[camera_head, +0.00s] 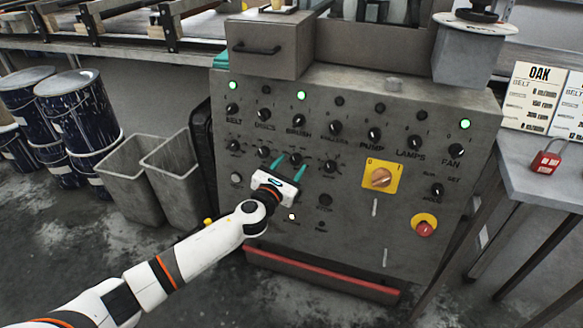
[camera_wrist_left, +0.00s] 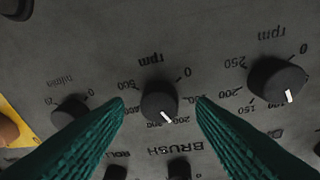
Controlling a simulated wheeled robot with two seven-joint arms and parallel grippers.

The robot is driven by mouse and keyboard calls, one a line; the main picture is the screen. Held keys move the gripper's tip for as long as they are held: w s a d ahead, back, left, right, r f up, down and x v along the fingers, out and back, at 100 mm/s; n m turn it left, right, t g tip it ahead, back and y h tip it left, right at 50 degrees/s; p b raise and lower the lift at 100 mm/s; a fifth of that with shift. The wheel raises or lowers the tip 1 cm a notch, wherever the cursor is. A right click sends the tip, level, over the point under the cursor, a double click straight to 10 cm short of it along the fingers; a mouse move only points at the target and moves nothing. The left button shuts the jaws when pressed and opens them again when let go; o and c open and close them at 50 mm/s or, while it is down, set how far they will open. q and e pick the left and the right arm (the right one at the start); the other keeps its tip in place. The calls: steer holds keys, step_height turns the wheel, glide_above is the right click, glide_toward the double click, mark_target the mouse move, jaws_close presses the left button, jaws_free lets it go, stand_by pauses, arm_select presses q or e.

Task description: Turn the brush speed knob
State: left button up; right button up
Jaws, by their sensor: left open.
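The brush speed knob (camera_wrist_left: 159,102) is a round black knob with a white pointer mark on the grey panel. In the left wrist view, where lettering appears upside down, it sits between "rpm" and "BRUSH". Its mark points to the lower right of that picture. My left gripper (camera_wrist_left: 160,104) is open, with one green finger on each side of the knob and visible gaps between. I cannot tell whether the fingertips reach past the knob's face. In the head view, the left gripper (camera_head: 293,162) is at the panel's lower knob row and partly covers it. My right gripper is not in view.
Neighbouring black knobs stand close on both sides (camera_wrist_left: 276,80) (camera_wrist_left: 70,112). A yellow plate with an orange switch (camera_head: 380,177) and a red emergency button (camera_head: 424,228) are to the right. Grey bins (camera_head: 172,177) and drums stand left. A red padlock (camera_head: 545,162) lies on the right table.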

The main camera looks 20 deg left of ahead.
arm_select(q)
steer(key=shift+w+d, duration=0.1)
steer(key=shift+w, duration=0.5)
steer(key=c, duration=1)
steer(key=shift+o, duration=0.2)
steer(key=shift+n, duration=0.3)
